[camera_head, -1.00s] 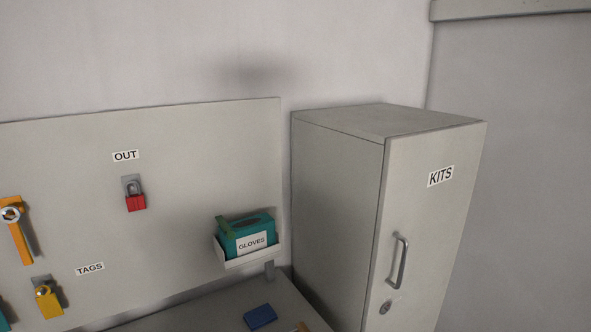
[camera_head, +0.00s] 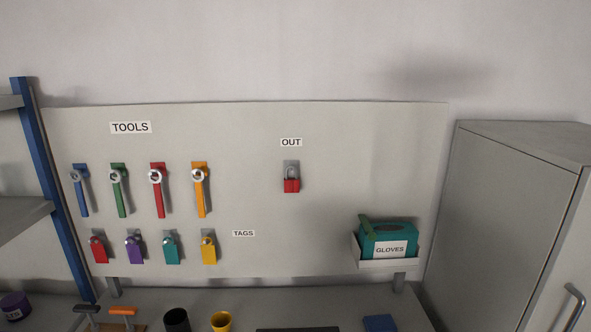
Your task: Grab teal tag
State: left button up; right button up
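The teal tag (camera_head: 171,249) hangs on the grey wall panel, in the lower row left of the TAGS label (camera_head: 243,233). A purple tag (camera_head: 134,249) hangs just left of it and a yellow tag (camera_head: 208,249) just right of it. A red tag (camera_head: 98,250) hangs at the left end of the row. Neither of my grippers shows in the head view.
Several coloured wrenches (camera_head: 158,190) hang above the tags. A red padlock (camera_head: 291,180) hangs under OUT. A teal glove box (camera_head: 388,240) sits in a holder at right. Black and yellow cups (camera_head: 221,321) stand on the bench below. A grey cabinet (camera_head: 510,215) is at right.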

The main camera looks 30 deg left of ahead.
aim_at(171, 256)
jog(key=u, duration=2)
